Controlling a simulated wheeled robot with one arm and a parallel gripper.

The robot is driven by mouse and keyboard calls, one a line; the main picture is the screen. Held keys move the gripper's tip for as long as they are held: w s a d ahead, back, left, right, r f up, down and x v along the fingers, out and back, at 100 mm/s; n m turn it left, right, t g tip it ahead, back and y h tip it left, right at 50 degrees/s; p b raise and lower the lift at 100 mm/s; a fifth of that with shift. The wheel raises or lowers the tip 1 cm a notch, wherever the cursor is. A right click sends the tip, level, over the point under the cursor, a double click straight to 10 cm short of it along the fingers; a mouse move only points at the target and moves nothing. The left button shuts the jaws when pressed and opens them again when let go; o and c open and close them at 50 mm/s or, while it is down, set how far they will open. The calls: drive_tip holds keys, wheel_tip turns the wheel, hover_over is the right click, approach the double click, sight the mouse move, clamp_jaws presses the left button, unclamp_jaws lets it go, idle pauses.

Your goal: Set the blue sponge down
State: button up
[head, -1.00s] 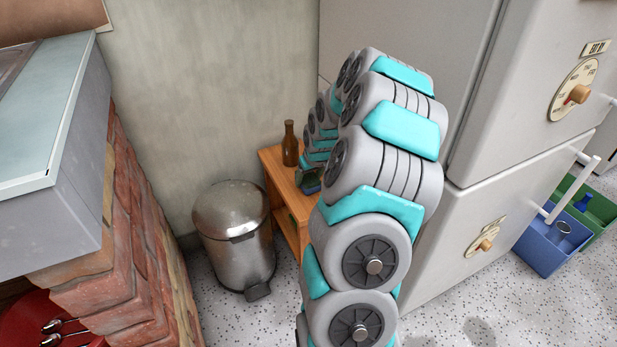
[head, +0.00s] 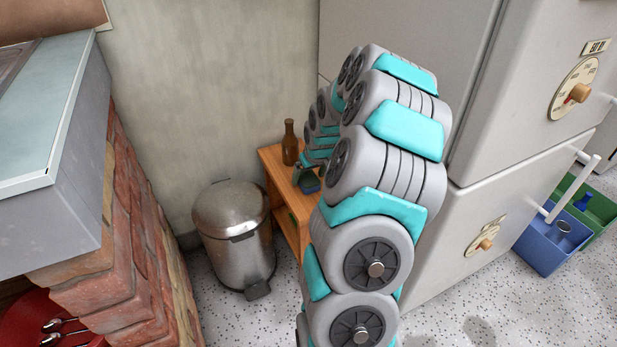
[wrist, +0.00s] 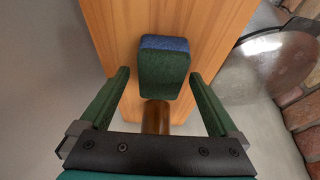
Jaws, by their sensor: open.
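The sponge (wrist: 164,75), dark green on its near face with a blue layer (wrist: 165,43) behind, is on the wooden top of a small stand (wrist: 215,30). My gripper (wrist: 158,76) is open around it, one green finger on each side, with a gap between each finger and the sponge. In the head view a small blue patch that looks like the sponge (head: 310,187) shows on the stand (head: 270,160), below the end of my arm.
A brown bottle (head: 290,143) stands at the stand's back; it also shows close to the sponge in the wrist view (wrist: 155,117). A metal pedal bin (head: 232,235) is left of the stand, a fridge (head: 400,25) right. A brick plinth (head: 125,260) fills the left.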

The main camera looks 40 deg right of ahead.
drive_tip(key=v, duration=1.1)
drive_tip(key=s+a+r+n+g+y, duration=0.1)
drive_tip(key=s+a+r+n, duration=0.15)
drive_tip(key=a, duration=1.05)
drive_tip(key=s+a+g, duration=0.2)
drive_tip(key=s+a, duration=0.7)
drive_tip(key=s, duration=0.4)
drive_tip(key=s+a+r+g, duration=0.1)
drive_tip(key=s+a+g, duration=0.2)
drive_tip(key=s+a, duration=0.7)
drive_tip(key=s, duration=0.4)
drive_tip(key=shift+s+b, duration=0.25)
drive_tip(key=shift+b, duration=0.15)
drive_tip(key=shift+a+r, duration=0.1)
drive_tip(key=shift+r, duration=0.05)
